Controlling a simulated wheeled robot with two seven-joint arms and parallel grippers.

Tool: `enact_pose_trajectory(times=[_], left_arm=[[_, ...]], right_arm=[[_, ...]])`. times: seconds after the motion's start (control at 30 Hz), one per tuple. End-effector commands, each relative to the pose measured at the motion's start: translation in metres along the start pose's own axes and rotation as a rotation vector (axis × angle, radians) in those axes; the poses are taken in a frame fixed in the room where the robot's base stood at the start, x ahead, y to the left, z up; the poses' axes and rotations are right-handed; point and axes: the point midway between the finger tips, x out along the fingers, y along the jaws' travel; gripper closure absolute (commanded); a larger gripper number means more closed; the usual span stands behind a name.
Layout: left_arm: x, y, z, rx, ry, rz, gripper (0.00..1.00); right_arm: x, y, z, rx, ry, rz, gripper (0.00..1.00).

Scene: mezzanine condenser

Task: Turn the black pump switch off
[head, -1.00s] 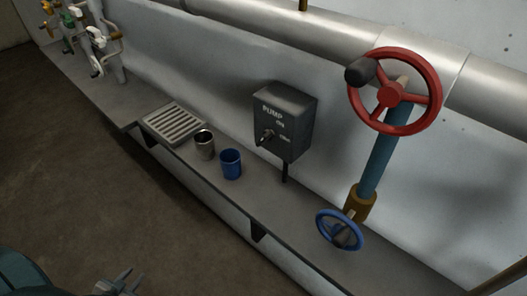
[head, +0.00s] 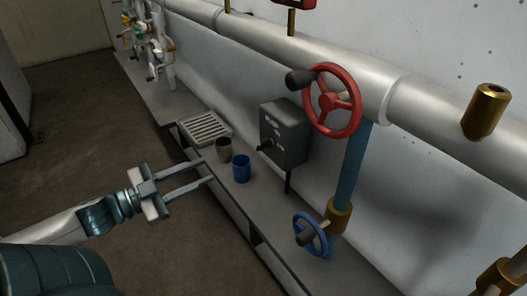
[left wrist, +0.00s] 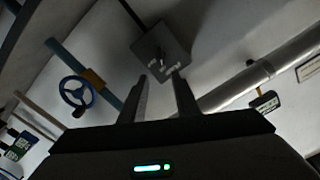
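The black pump switch is a dark box (head: 285,134) on the wall above the shelf, with the lettering PUMP and a small lever (head: 266,145) on its front. In the left wrist view the box (left wrist: 176,42) and its lever (left wrist: 157,54) lie just beyond my fingers. I cannot tell the lever's exact setting. My left gripper (head: 207,172) is open and empty, its two long fingers pointing at the shelf, apart from the box; it also shows in the left wrist view (left wrist: 163,82). My right gripper is not in view.
A blue cup (head: 241,170) and a grey metal cup (head: 224,150) stand on the shelf below the box, near a slatted drain tray (head: 205,129). A red handwheel (head: 335,102) and a blue handwheel (head: 310,234) are to the right. A large pipe (head: 300,62) runs along the wall.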

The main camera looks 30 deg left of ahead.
Motion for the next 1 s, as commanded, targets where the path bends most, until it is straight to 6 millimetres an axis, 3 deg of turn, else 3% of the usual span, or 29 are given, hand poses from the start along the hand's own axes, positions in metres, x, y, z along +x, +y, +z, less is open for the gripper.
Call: enact_pose_trajectory(times=[0.53,1.0], left_arm=[[0.007,-0.001,0.0,0.001,0.001,-0.001,0.71],[0.049,-0.001,-0.001,0.002,0.002,-0.001,0.71]], right_arm=[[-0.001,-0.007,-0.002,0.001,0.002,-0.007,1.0],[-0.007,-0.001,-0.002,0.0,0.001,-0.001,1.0]])
